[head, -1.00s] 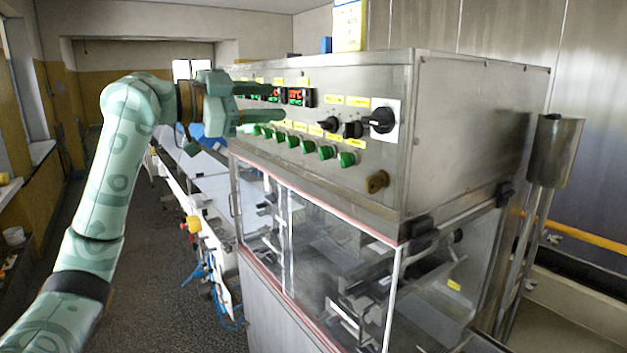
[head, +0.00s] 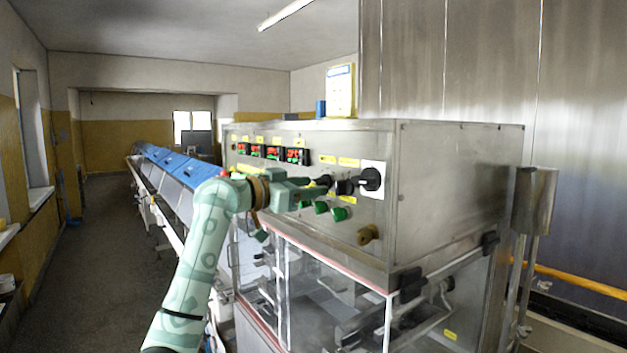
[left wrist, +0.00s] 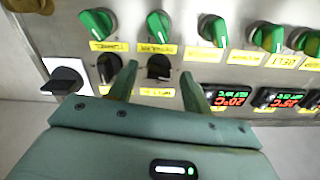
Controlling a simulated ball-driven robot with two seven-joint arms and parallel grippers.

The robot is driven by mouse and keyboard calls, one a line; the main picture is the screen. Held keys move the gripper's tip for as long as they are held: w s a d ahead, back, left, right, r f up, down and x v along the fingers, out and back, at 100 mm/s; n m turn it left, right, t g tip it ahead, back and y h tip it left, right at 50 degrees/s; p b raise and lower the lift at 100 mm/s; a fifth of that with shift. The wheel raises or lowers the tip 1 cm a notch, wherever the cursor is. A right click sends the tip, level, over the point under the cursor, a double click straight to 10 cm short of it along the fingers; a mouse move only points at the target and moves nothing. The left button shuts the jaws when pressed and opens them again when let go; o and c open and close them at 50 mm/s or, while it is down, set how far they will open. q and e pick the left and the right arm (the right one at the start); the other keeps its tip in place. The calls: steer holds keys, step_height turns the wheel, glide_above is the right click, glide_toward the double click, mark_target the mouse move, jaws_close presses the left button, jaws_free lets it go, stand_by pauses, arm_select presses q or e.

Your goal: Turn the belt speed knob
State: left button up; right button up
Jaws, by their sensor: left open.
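Two small black knobs sit side by side on the steel control panel (head: 330,150); their yellow labels are too small to read, so I cannot tell which is the belt speed knob. In the left wrist view, which shows the panel upside down, one black knob (left wrist: 158,68) lies between my left gripper's fingers (left wrist: 159,68). The other black knob (left wrist: 109,67) is just outside the left finger; it also shows in the head view (head: 344,187). My left gripper (head: 318,188) is open in front of the panel; contact cannot be told. My right gripper is out of view.
A larger black rotary switch (head: 370,179) on a white plate is right of the knobs. Green knobs (head: 340,214) sit below them, and red-green displays (head: 297,156) are to the left. A brass fitting (head: 368,234) juts out lower down. Clear floor (head: 95,250) lies left.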

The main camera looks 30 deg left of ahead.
arm_select(q)
steer(key=shift+x, duration=0.85)
steer(key=c, duration=0.9)
